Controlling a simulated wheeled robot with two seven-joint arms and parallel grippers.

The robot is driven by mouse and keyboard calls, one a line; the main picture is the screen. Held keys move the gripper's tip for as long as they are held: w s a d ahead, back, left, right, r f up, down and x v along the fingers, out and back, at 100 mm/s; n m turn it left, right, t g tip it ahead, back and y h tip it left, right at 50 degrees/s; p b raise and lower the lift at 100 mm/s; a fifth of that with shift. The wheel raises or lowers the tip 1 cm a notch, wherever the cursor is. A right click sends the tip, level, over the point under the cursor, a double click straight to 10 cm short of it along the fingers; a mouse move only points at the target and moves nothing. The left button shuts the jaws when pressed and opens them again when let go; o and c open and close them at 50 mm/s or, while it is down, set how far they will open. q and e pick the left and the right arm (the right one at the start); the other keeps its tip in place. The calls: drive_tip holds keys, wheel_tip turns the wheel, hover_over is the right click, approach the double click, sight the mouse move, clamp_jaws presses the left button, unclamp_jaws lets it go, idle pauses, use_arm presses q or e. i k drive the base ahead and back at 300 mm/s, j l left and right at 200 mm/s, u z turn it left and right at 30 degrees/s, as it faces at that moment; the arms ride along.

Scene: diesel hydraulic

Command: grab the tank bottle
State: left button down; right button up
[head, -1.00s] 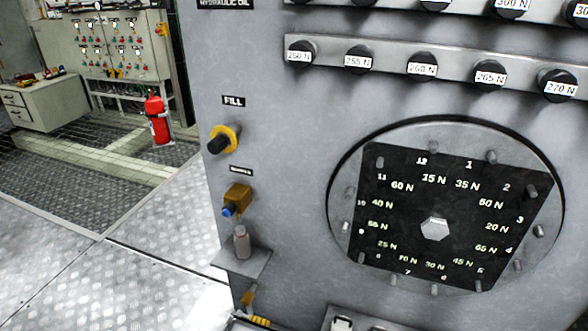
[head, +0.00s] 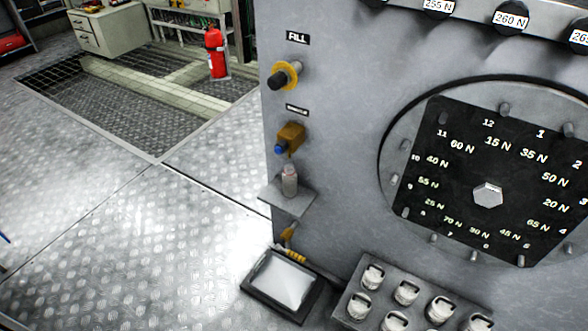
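A small clear bottle (head: 290,182) with a pale cap stands upright on a small grey shelf (head: 301,199) on the side of the grey tank panel (head: 340,130). It is below the brass valve with a blue tip (head: 290,140). Its contents are too small to make out. Neither of my grippers shows in the head view.
A yellow and black fill knob (head: 285,76) is above the valve. A black-rimmed tray (head: 283,284) lies below the shelf, beside a rack of several white-topped containers (head: 405,293). The metal floor (head: 130,230) at left is clear.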

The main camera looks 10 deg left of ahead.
sight(289, 175)
drive_tip(key=i+j, duration=0.15)
drive_tip(key=j, duration=0.25)
drive_tip(key=i+j+z, duration=0.1)
drive_tip(key=j, duration=0.3)
drive_tip(key=i+j, duration=0.2)
drive_tip(key=j, duration=0.2)
drive_tip(key=i+j+z, duration=0.15)
drive_tip(key=j, duration=0.3)
drive_tip(key=i+j, duration=0.1)
drive_tip(key=j, duration=0.3)
